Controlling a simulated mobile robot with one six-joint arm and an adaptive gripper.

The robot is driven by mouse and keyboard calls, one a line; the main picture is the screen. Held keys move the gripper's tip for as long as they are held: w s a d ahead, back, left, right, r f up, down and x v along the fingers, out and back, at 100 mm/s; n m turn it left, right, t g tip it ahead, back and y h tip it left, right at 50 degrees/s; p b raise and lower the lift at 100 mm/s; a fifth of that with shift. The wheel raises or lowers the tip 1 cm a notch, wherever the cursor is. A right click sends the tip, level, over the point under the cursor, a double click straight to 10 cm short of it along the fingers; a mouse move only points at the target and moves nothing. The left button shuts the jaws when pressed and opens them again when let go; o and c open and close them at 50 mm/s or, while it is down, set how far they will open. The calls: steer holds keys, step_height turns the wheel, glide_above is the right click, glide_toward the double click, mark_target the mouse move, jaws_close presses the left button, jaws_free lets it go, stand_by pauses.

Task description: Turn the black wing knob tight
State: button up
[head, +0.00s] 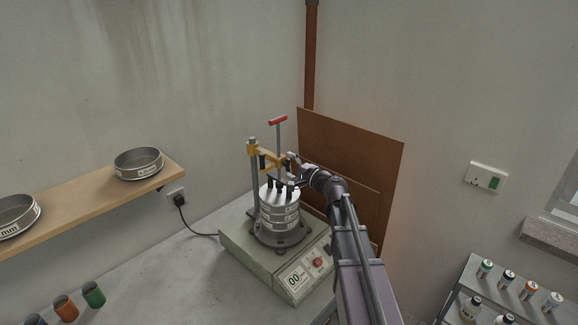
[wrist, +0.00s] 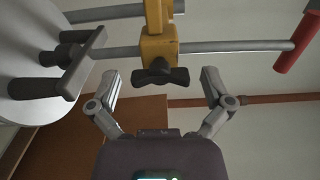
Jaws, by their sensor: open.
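The black wing knob (wrist: 160,75) sits on the side of a yellow clamp block (wrist: 157,48) in the wrist view. Its wings lie roughly level in that picture. My gripper (wrist: 159,78) is open, with one finger on each side of the knob and a clear gap to both wings. No contact shows. In the head view, my gripper (head: 294,163) is beside the yellow clamp arm (head: 270,159), above the sieve stack (head: 279,212). The knob is too small and covered to make out there.
The stack stands on a shaker base (head: 262,268) with a display. Black knobs (wrist: 65,68) stick up from its lid, close to my gripper's left. A brown board (head: 350,145) leans against the wall.

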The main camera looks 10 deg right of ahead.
steer(key=v, duration=1.2)
steer(key=shift+a, duration=0.1)
steer(key=s+a+f+n+g+h+b, duration=0.1)
steer(key=s+a+f+n+g, duration=0.35)
steer(key=f, duration=0.25)
steer(key=s+a+f+n+g+h, duration=0.1)
steer(key=s+a+f+n+g, duration=0.25)
steer(key=a+f+g, duration=0.2)
steer(key=s+d+f+n+g+h+b, duration=0.1)
steer(key=s+d+f+n+g+h, duration=0.2)
steer(key=s+f+h, duration=0.5)
steer(key=s+g, duration=0.1)
steer(key=s, duration=0.2)
steer(key=shift+s+d+f+g+h, duration=0.2)
steer(key=shift+s+g+h, duration=0.1)
steer(key=shift+s, duration=0.1)
